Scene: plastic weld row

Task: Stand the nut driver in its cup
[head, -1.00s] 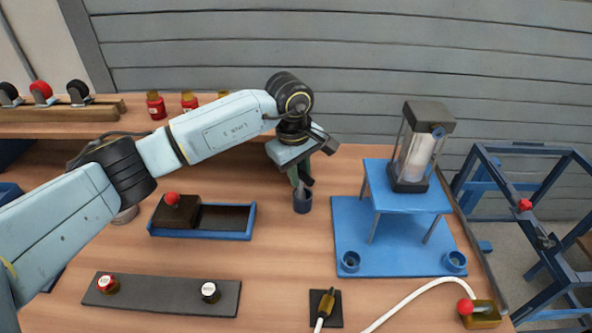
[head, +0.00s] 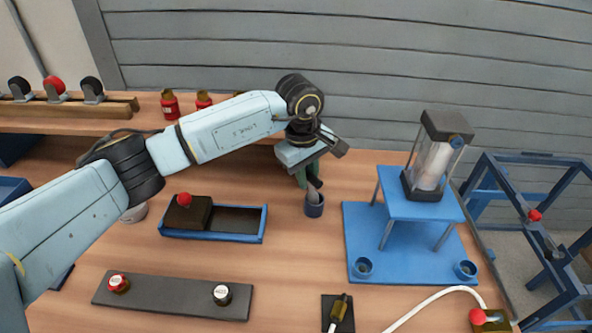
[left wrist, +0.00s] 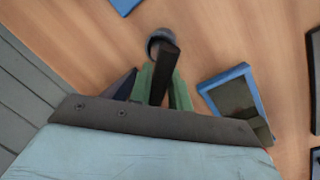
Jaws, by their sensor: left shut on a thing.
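My left gripper (head: 309,178), with green fingers, points down just above a small dark blue cup (head: 314,207) on the table. It is shut on the nut driver, whose dark length (left wrist: 165,68) shows between the fingers in the left wrist view. There the nut driver's far end overlaps the near rim of the cup (left wrist: 156,38). In the head view a grey piece of the nut driver (head: 314,193) shows between the fingers and the cup mouth. I cannot tell how far inside the cup it reaches. The right gripper is not in view.
A blue tray (head: 250,239) with a dark red-knobbed block lies left of the cup. A blue stand (head: 385,272) with a clear cylinder and small blue cups is to the right. A dark strip (head: 160,292) with two knobs lies in front. Bare table surrounds the cup.

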